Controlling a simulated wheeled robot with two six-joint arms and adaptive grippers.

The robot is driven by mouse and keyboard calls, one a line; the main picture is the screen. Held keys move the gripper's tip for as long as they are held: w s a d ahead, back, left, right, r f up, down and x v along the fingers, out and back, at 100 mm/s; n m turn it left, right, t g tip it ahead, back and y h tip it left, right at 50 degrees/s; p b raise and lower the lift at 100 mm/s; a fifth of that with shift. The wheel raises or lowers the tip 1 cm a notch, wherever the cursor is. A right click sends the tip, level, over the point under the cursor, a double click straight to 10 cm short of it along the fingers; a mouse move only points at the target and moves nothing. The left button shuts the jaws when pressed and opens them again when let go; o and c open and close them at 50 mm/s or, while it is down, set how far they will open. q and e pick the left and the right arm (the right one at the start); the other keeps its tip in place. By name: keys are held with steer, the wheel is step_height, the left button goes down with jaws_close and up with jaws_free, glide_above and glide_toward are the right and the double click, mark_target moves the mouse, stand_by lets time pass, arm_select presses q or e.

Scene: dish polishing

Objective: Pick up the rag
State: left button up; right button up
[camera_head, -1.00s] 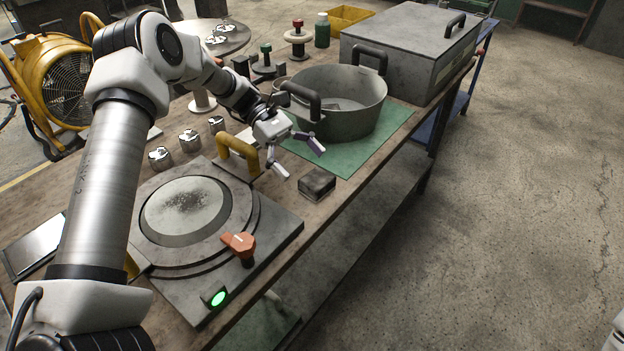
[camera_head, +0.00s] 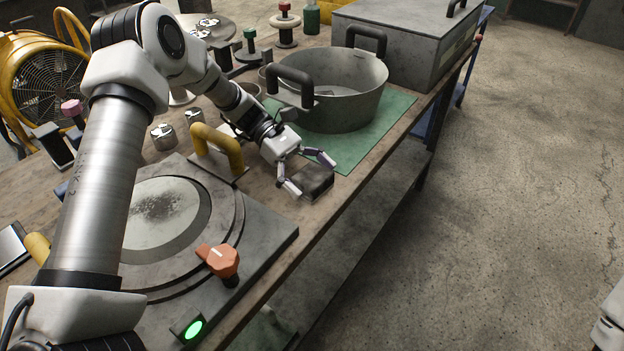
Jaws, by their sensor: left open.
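A small dark grey block-like pad (camera_head: 317,182), which looks like the rag, lies on the wooden workbench near its front edge. My left gripper (camera_head: 312,175) is open at the pad. One finger is at its near left side and the other at its far side. I cannot tell whether the fingers touch it. The gripper partly covers the pad's left part. My right gripper is not in view.
A large grey pot (camera_head: 345,110) stands on a green mat (camera_head: 372,142) behind the pad. A round polishing plate with an orange knob (camera_head: 222,260) and a yellow handle (camera_head: 216,146) lie to the left. A grey metal box (camera_head: 400,50) stands at the back.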

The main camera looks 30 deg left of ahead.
mark_target(314, 176)
arm_select(q)
steer(key=shift+s+r, duration=0.1)
steer(key=shift+s, duration=0.05)
steer(key=c, duration=1.1)
step_height(314, 176, up, 10)
